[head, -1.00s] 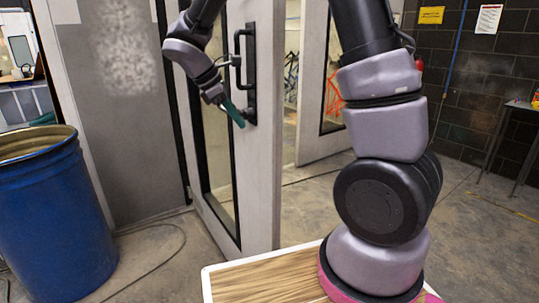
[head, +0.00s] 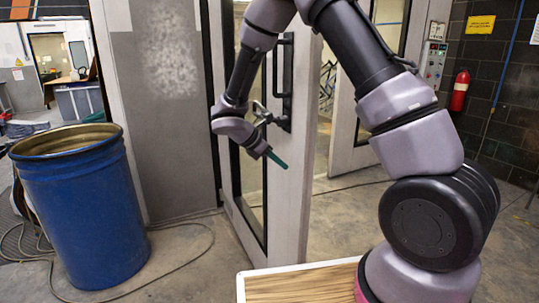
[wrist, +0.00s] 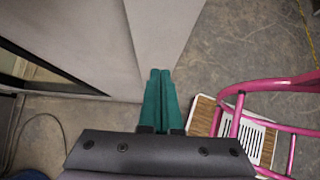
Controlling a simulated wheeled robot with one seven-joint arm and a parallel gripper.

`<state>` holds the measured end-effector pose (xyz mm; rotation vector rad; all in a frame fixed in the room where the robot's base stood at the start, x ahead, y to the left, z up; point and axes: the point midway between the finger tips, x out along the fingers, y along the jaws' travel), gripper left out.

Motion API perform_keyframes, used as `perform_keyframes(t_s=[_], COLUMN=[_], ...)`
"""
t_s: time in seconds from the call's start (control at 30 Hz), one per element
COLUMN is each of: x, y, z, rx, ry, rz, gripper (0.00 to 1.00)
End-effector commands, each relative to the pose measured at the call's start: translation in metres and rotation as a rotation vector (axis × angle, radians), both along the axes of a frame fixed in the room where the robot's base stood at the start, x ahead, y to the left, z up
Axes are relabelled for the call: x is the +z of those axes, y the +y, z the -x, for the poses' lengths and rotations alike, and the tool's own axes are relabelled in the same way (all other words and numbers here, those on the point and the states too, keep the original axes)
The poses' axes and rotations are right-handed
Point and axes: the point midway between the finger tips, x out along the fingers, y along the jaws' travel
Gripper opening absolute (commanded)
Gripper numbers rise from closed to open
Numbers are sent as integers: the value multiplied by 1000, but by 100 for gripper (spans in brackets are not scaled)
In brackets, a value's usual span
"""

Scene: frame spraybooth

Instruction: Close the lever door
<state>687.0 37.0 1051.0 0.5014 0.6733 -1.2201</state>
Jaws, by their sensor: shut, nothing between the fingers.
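The lever door (head: 296,190) is a pale grey panel with a tall glass pane, standing open at an angle. Its edge faces me. A black upright pull handle with a lever (head: 287,75) is on its upper part. My gripper (head: 279,160) has green fingers pressed together and empty, just below the handle and close to the door's face near its free edge. In the wrist view, the shut fingers (wrist: 160,74) point toward the door's pale edge (wrist: 163,30); I cannot tell whether they touch it. My wrist and forearm hide part of the glass and handle.
A blue drum (head: 85,215) stands on the floor at left, with a cable (head: 180,265) beside it. A grey wall panel (head: 165,110) is left of the door. Another pale door (head: 350,125) stands behind it. A red extinguisher (head: 460,90) hangs at right.

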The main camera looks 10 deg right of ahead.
Motion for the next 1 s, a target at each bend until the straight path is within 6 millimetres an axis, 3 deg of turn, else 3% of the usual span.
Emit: perform_keyframes(t_s=[0.1,0.23,0.77,0.87,1.0], x=[2,2,3,3,3], y=[-19,-30,-37,-46,-73], z=[-6,-9,-11,-14,-20], rx=[-3,-1,1,6,21], ry=[-3,-2,-3,-4,-4], rz=[-1,-2,-1,0,1], gripper=[0,0,0,0,0])
